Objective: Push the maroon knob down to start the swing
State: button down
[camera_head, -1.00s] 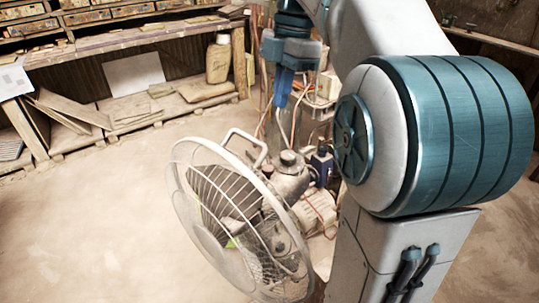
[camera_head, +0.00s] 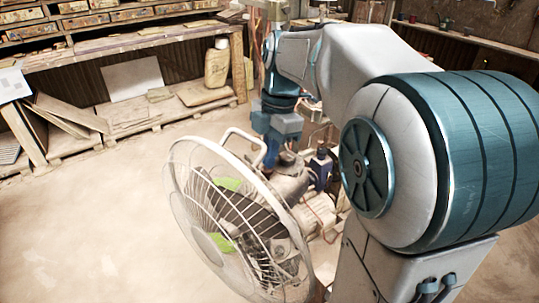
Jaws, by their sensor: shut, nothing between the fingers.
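A fan (camera_head: 205,242) with a round pale wire cage stands on the floor at the middle, its front facing left. Green and dark parts show through the cage. Its grey motor housing (camera_head: 291,184) is behind the cage, to the right. I cannot make out a maroon knob; the top of the housing is small and partly behind my gripper. My gripper (camera_head: 270,163) is shut and empty, with blue fingers pointing down. It is close to the top of the housing, beside the handle; I cannot tell whether it touches.
A white handle loop (camera_head: 240,132) rises above the cage. A dark blue bottle-like object (camera_head: 320,165) and cluttered machinery are close on the right. A wooden bench (camera_head: 140,42) with boards and a tan jug (camera_head: 216,64) is at the back left. The floor (camera_head: 80,220) at left is clear.

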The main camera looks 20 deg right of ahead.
jog(key=shift+f, duration=0.25)
